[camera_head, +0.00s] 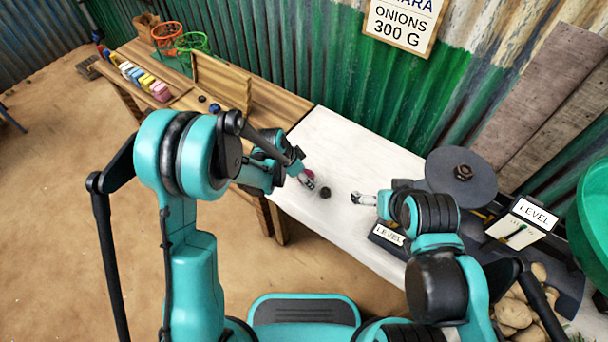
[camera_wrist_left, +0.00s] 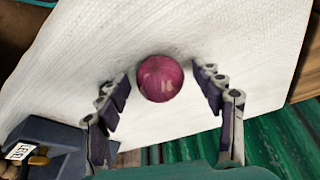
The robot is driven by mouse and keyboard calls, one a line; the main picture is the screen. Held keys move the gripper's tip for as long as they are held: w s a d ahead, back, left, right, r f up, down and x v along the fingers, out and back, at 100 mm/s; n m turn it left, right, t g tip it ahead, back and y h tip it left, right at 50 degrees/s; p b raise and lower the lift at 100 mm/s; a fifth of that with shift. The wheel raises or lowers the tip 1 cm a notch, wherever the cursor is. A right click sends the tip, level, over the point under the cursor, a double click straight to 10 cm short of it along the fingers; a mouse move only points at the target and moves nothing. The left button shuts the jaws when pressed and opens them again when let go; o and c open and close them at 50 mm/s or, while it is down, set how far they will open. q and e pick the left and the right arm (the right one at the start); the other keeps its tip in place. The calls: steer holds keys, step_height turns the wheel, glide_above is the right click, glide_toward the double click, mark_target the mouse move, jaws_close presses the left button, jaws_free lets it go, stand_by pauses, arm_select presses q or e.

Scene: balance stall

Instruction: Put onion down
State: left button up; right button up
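A round purple-red onion (camera_wrist_left: 160,78) shows in the left wrist view over the white tabletop (camera_wrist_left: 250,45) and appears to rest on it. My left gripper (camera_wrist_left: 163,82) is open around it, one finger on each side, with a visible gap at both sides. In the head view my left gripper (camera_head: 313,183) is low over the white tabletop (camera_head: 350,145), and only a sliver of the onion (camera_head: 309,174) shows there. My right gripper (camera_head: 362,199) is to the right, above the tabletop. Its fingers are too small to judge.
A balance with a dark round plate (camera_head: 462,178), a LEVEL sign (camera_head: 528,222) and a green pan (camera_head: 596,215) stands at the right. A wooden counter (camera_head: 275,100) at the left bears colored blocks and wire baskets. An ONIONS 300 G sign (camera_head: 403,22) hangs behind.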

arm_select(q)
steer(key=shift+a+r+p, duration=0.1)
steer(key=shift+r+p, duration=0.25)
steer(key=shift+r, duration=0.2)
steer(key=s+a+r+n+t+y+p, duration=0.1)
steer(key=s+a+r+n, duration=0.2)
steer(key=r, duration=0.4)
steer(key=s+a+r+n+t+p, duration=0.1)
steer(key=s+a+r+p, duration=0.2)
steer(key=r, duration=0.4)
steer(key=s+a+r+n+y, duration=0.1)
steer(key=s+a+r+n, duration=0.1)
steer(key=s+a+r, duration=0.4)
steer(key=s+a+r+n+t+y, duration=0.2)
steer(key=s+a+r+n, duration=0.2)
steer(key=s+a+n, duration=0.1)
steer(key=shift+s+a+r+n+t, duration=0.25)
steer(key=shift+s+n+t, duration=0.15)
steer(key=shift+s, duration=0.5)
steer(key=shift+d, duration=0.1)
